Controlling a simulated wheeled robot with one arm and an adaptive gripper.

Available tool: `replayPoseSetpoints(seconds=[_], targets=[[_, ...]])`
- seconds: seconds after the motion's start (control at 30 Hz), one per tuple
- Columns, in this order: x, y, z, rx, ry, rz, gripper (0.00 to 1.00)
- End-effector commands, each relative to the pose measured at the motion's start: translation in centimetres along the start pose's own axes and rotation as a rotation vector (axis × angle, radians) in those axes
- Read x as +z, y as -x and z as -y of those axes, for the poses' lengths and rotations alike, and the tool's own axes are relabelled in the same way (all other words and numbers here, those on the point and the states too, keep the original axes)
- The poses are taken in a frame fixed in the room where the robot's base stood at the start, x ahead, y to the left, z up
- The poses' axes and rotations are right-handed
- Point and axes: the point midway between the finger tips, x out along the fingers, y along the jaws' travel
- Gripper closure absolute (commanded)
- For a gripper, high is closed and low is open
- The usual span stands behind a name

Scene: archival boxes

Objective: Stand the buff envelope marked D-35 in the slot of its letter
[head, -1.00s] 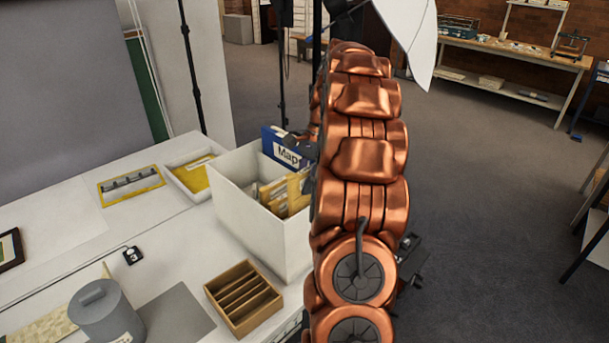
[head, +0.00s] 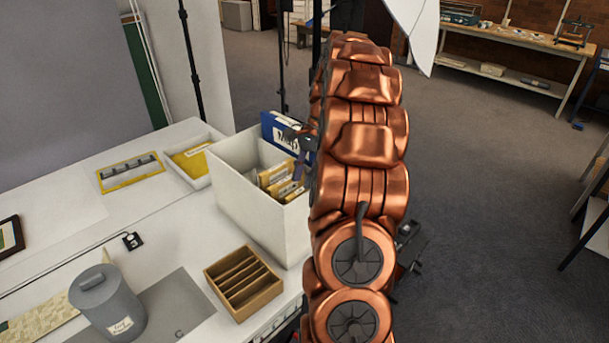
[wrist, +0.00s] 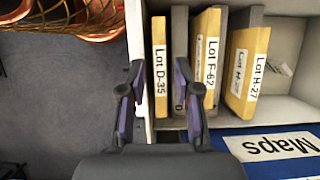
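The buff envelope marked Lot D-35 (wrist: 160,70) stands upright in the leftmost compartment of the white box (wrist: 141,50) in the wrist view, close to the box's side wall. My gripper (wrist: 158,70) is open, with one dark finger on each side of this envelope in the picture and a gap between fingers and envelope. In the head view the box (head: 255,215) stands at the table's right edge; my gripper (head: 302,160) shows in part at its far right, mostly hidden behind my arm. I cannot pick out D-35 there.
In the wrist view, envelope F-62 (wrist: 206,50) stands right of my right finger, and H-27 (wrist: 246,75) leans further right. A blue Maps binder (wrist: 270,148) lies along the box's edge. A wooden rack (head: 242,285) and grey canister (head: 108,303) stand on the table.

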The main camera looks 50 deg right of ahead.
Motion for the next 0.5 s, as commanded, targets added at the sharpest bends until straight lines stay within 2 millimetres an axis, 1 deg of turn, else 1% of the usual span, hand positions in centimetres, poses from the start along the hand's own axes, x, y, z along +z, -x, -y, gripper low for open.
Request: replayPoseSetpoints(seconds=[0.03,0.1,0.37,0.5], targets=[[0.00,0.00,0.00,0.000,0.000,0.000,0.59],[-0.01,-0.01,0.00,0.000,0.000,0.000,0.55],[0.00,0.02,0.00,0.000,0.000,0.000,0.55],[-0.04,0.54,0.06,-0.002,0.000,-0.001,0.55]])
